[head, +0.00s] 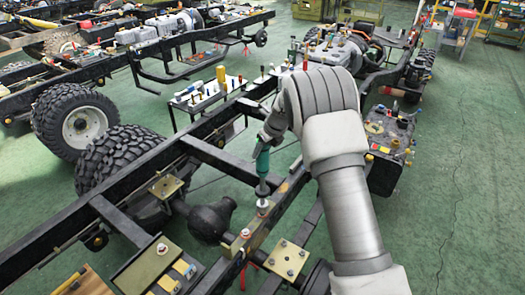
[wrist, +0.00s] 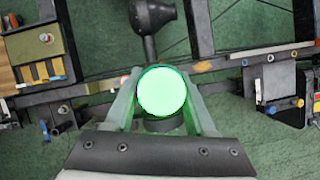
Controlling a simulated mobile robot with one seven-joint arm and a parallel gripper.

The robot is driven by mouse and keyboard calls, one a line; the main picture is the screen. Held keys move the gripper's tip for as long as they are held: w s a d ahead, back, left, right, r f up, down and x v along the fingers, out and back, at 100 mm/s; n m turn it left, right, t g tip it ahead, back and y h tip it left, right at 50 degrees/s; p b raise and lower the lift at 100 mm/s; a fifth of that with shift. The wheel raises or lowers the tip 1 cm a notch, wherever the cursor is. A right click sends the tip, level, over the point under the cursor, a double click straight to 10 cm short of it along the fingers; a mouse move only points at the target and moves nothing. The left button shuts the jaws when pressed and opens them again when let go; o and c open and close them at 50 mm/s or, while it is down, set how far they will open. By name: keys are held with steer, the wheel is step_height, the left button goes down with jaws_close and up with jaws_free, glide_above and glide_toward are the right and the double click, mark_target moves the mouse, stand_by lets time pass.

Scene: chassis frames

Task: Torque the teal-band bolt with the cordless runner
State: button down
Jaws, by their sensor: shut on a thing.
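The cordless runner (head: 262,165) is a teal upright tool with a dark lower shaft. My gripper (head: 264,138) is shut on its upper part. In the wrist view, the runner's round end (wrist: 162,92) glows bright green between my two fingers (wrist: 163,105). The shaft points down to a bolt head (head: 262,205) on the dark chassis rail (head: 222,160). The tip looks at or just above that bolt; I cannot tell whether it is seated. No teal band can be made out there. Another bolt (head: 245,234) stands close by on the rail.
A yellowish plate (head: 287,258) with several bolts lies at the lower right of the axle (head: 211,221). A tool cart (head: 210,100) stands behind the rail. Large tyres (head: 80,122) are at left. Green floor (head: 460,200) is open at right.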

steer(key=shift+w+r, duration=0.1)
steer(key=shift+r, duration=0.05)
step_height(320, 180, up, 5)
steer(key=p, duration=0.4)
steer(key=shift+r, duration=0.1)
